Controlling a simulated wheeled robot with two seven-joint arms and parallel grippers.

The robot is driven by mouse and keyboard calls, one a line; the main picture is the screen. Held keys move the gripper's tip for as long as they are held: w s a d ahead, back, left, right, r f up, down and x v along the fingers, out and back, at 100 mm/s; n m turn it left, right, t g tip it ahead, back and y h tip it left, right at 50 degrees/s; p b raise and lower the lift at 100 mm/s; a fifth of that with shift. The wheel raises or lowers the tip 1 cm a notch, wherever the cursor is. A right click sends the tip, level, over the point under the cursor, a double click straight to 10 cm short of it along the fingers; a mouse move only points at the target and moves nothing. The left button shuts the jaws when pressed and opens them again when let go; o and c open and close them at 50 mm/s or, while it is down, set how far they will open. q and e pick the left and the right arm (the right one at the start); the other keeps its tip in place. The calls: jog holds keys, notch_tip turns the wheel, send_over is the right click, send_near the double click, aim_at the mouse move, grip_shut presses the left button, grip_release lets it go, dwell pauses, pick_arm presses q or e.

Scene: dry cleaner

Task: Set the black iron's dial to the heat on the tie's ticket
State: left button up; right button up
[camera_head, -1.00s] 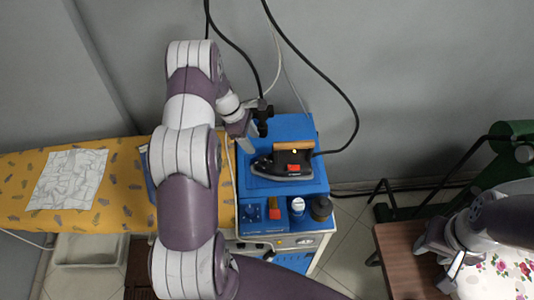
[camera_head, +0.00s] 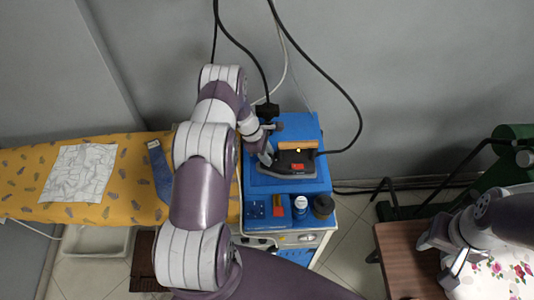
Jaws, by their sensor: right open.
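The black iron (camera_head: 283,168) rests on the blue top of the steam unit (camera_head: 297,124). It has a wooden handle, a red patch and a small yellowish spot near the handle; I cannot make out a dial setting. A blue strip, apparently the tie (camera_head: 160,170), lies on the yellow ironing board, partly behind my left arm. A small pale mark shows at its upper end, too small to read. My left gripper (camera_head: 266,158) is at the iron's left end; its fingers are too small to judge. My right gripper (camera_head: 455,266) is open over the brown table, away from the iron.
Black cables hang behind. A white crumpled cloth (camera_head: 78,173) lies on the board (camera_head: 125,200). The brown table (camera_head: 408,262) stands right.

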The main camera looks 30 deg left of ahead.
pick_arm(q)
jog(key=m+b, duration=0.1)
jog(key=b, duration=0.2)
jog(key=f+m+g+b, duration=0.1)
jog(key=m+b, duration=0.1)
jog(key=b, duration=0.1)
jog(key=shift+w+m, duration=0.2)
jog(key=shift+m, duration=0.1)
jog(key=shift+r+m+b, duration=0.3)
jog(key=shift+b, duration=0.05)
jog(key=shift+r+g, duration=0.25)
jog(key=shift+g, duration=0.05)
jog(key=o, duration=1)
jog(key=shift+d, duration=0.1)
